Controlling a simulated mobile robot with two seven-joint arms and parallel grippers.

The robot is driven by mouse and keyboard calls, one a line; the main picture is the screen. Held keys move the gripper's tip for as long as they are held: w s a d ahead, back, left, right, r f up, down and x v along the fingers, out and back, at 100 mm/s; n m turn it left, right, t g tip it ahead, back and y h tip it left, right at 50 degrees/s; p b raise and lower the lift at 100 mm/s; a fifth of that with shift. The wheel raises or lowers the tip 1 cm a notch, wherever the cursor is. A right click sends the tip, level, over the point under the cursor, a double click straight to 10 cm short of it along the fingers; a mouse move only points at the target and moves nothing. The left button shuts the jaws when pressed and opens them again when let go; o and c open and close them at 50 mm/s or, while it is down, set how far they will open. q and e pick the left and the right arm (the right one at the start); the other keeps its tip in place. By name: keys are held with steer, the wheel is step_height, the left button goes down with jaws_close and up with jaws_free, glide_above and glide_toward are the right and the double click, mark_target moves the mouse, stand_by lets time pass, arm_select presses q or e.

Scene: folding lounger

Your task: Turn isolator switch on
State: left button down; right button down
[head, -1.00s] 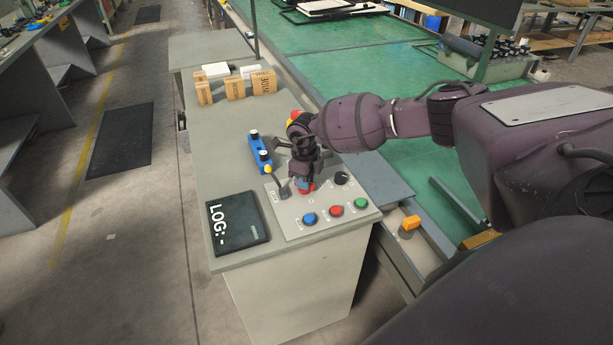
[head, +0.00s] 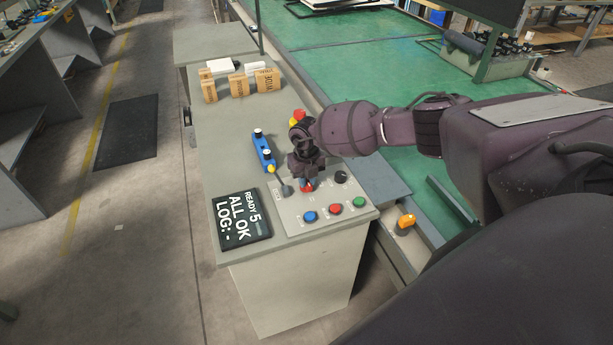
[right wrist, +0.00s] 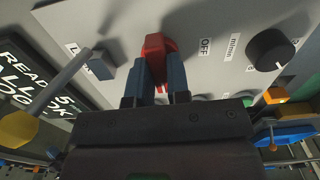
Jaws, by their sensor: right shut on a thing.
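The isolator switch is a red handle on the grey control panel (head: 292,213); in the right wrist view the red handle (right wrist: 158,45) sits between my fingers, left of a label reading OFF (right wrist: 206,47). My right gripper (head: 306,183) points down over the panel and is shut on the red handle; its blue-grey fingertips also show in the right wrist view (right wrist: 160,78). In the head view my gripper hides most of the handle. The display (head: 241,218) left of the panel reads READY, ALL OK and LOG. My left gripper is not in view.
Blue (head: 310,216), red (head: 334,209) and green (head: 358,202) buttons line the panel's front. A black knob (head: 340,177) is right of my gripper and a lever (head: 283,187) is left.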

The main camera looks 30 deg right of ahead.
steer(key=shift+m, duration=0.3)
steer(key=c, duration=1.1)
jaws_free()
step_height(320, 180, up, 11)
steer(key=shift+f, duration=0.1)
steer(key=shift+w, duration=0.1)
